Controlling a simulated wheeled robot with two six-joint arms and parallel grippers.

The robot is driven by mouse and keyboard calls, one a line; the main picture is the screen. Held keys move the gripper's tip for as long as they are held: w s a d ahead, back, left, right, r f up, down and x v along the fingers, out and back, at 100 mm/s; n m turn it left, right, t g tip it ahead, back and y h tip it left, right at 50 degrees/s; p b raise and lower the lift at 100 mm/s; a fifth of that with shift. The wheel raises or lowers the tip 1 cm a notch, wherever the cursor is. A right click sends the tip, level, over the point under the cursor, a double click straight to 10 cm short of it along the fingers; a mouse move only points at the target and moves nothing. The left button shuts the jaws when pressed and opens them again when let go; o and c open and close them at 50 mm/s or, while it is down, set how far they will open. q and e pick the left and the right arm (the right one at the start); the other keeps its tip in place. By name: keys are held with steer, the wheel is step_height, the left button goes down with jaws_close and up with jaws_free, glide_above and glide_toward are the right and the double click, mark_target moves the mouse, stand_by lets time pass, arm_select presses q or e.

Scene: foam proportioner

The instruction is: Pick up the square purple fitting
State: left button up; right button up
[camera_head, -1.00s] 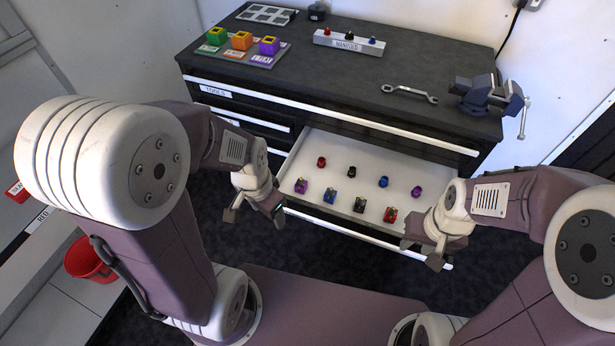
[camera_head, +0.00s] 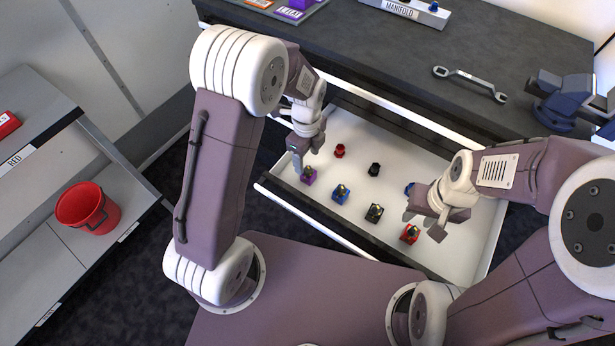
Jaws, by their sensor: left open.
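The square purple fitting (camera_head: 308,175) stands in the open white drawer (camera_head: 330,222), at its left front corner, with a brassy top. My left gripper (camera_head: 299,168) points down right at this fitting, its fingers just above and beside it. It is open; I cannot tell whether a finger touches the fitting. My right gripper (camera_head: 424,226) hangs over the right part of the drawer, near the square red fitting (camera_head: 410,234). Its fingers look apart, with nothing visible between them. The round purple fitting is not visible, likely behind the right arm.
A square blue fitting (camera_head: 340,193) and a square black fitting (camera_head: 374,213) stand in the front row. Round red (camera_head: 340,150), black (camera_head: 374,169) and blue (camera_head: 409,188) fittings stand behind. A wrench (camera_head: 470,81) and a vise (camera_head: 566,102) are on the worktop. A red bucket (camera_head: 88,207) stands left.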

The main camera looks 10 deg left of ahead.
mark_target(308, 167)
arm_select(q)
steer(key=shift+w+f, duration=0.15)
steer(key=shift+f, duration=0.25)
steer(key=f, duration=0.2)
steer(key=f+b, duration=0.1)
steer(key=shift+w+d, duration=0.15)
steer(key=shift+w, duration=0.1)
steer(key=shift+s+f, duration=0.1)
steer(key=shift+f, duration=0.25)
step_height(308, 167, down, 5)
steer(key=shift+r+b, duration=0.1)
steer(key=shift+b, duration=0.5)
arm_select(e)
steer(key=shift+w+d+f, duration=0.1)
steer(key=shift+w+f, duration=0.05)
steer(key=shift+f, duration=0.45)
steer(key=shift+w+d+f, duration=0.1)
steer(key=shift+w+f, duration=0.05)
steer(key=shift+f, duration=0.45)
arm_select(q)
steer(key=c, duration=1.3)
jaws_close()
steer(key=shift+r, duration=0.15)
